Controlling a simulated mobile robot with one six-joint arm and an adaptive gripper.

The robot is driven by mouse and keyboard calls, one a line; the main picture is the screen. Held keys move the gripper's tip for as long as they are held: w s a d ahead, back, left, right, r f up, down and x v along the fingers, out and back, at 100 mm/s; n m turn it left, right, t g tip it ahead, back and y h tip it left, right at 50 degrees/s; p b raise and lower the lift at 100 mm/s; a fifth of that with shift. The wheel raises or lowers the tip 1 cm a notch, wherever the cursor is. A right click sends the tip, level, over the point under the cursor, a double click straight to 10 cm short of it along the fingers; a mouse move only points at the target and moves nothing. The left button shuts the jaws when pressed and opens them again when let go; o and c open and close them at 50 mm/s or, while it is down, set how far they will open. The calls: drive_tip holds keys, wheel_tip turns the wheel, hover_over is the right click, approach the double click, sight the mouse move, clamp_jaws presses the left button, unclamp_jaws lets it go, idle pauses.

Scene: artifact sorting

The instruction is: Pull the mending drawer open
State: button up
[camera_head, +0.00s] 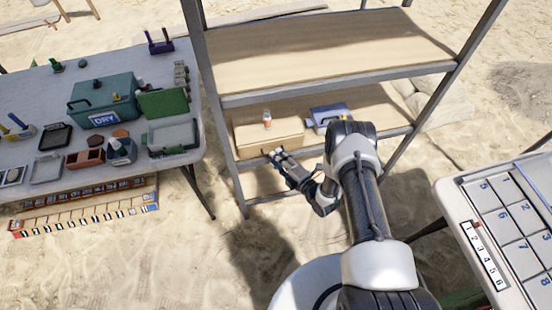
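A light wooden box (252,141), which may be the mending drawer's unit, sits on the lower level of the metal-framed shelf. I see no label on it, and no pulled-out drawer shows. My gripper (277,156) is at the right part of the box's front face. It covers part of that face, so any handle there is hidden. The fingers are too small to tell whether they are open or shut, or touching the box.
A small orange and white bottle (267,119) stands on the box. A blue-grey tray (324,113) lies to its right, partly behind my arm. The upper shelf board (330,50) is bare. A cluttered table (190,90) stands left, and a numbered case (505,225) lies right.

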drive_tip(key=shift+x, duration=1.05)
drive_tip(key=shift+c, duration=0.5)
clamp_jaws()
